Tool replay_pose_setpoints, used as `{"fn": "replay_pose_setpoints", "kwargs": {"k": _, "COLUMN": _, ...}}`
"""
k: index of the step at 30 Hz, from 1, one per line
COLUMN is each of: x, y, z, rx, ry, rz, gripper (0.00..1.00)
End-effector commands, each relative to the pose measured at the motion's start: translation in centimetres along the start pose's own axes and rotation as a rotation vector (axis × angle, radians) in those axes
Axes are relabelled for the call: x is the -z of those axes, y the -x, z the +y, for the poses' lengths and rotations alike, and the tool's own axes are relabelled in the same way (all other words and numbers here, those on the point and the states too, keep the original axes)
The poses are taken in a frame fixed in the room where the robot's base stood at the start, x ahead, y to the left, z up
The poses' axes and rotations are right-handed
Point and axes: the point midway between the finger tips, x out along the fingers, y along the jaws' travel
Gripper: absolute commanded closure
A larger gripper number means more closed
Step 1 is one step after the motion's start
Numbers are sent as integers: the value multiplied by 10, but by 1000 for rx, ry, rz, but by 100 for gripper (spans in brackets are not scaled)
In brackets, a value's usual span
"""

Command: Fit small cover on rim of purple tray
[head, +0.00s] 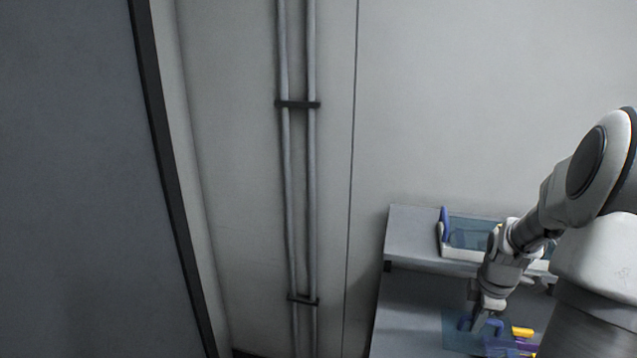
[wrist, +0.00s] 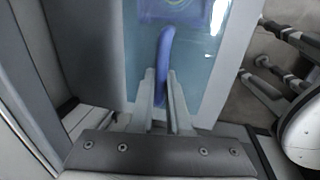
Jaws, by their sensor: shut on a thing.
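My gripper (head: 484,318) is low over the work surface at the lower right of the head view. In the wrist view its two fingers (wrist: 163,105) are shut on the curved blue handle (wrist: 165,62) of a see-through blue cover. The cover's clear panel (wrist: 204,78) lies behind the fingers; it also shows as a bluish patch in the head view (head: 455,334). A purple piece, likely the purple tray (head: 499,349), shows just right of the gripper at the bottom edge, mostly cut off. I cannot tell whether the cover touches its rim.
A white bin (head: 460,254) with a clear blue panel and a blue handle (head: 445,222) stands on the raised grey shelf (head: 408,231) behind. A yellow piece (head: 522,332) lies right of the gripper. The grey worktop (head: 405,305) is bare at left.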

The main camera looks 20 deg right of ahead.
Motion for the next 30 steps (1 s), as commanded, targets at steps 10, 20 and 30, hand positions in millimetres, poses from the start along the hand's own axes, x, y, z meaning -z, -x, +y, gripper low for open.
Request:
{"fn": "replay_pose_setpoints", "kwargs": {"k": 10, "x": 67, "y": -7, "z": 0, "rx": 0, "ry": -150, "rz": -31, "gripper": 100}}
{"fn": "replay_pose_setpoints", "kwargs": {"k": 20, "x": 136, "y": -12, "z": -11, "rx": 0, "ry": -340, "rz": -69, "gripper": 100}}
{"fn": "replay_pose_setpoints", "kwargs": {"k": 30, "x": 208, "y": -15, "z": -35, "rx": 0, "ry": -554, "rz": -112, "gripper": 100}}
